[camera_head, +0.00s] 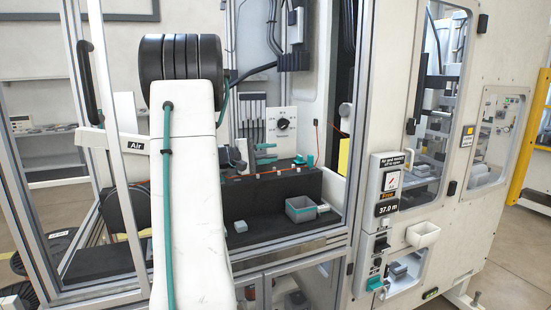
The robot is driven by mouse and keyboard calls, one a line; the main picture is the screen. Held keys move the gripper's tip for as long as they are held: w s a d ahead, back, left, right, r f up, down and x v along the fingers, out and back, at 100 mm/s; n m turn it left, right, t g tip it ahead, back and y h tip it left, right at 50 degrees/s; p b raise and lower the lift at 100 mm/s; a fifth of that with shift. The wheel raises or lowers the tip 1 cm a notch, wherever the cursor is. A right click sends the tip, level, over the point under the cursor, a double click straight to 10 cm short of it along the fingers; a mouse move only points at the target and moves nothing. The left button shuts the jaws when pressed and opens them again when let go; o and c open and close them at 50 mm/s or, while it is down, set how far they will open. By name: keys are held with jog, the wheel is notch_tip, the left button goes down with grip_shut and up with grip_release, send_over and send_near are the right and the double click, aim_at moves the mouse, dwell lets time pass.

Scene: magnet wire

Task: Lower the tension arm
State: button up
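I cannot single out the tension arm with certainty. Inside the open machine bay, small teal levers (264,147) and a grey fitting (238,153) sit at the back of a black ledge (262,188). A further teal part (305,161) stands at the right end of that ledge, close to a thin orange line. My white arm link with a teal cable rises across the left middle of the view and covers part of the bay. My gripper does not show; the arm hides what lies behind it.
A grey bin (300,209) stands on the lower black shelf. A round dial (284,123) is on the bay's back wall. A silver frame post (105,120) and the bay's front rail (290,246) bound the opening. A display (386,208) reading 37.0 m is at right.

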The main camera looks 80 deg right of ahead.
notch_tip(320, 180, up, 2)
jog(key=shift+r, duration=0.1)
jog(key=s+a, duration=0.2)
jog(key=a, duration=0.5)
jog(key=s+a+r, duration=0.1)
jog(key=s+a, duration=0.2)
jog(key=a, duration=0.5)
jog(key=shift+r, duration=0.2)
jog(key=shift+s, duration=0.1)
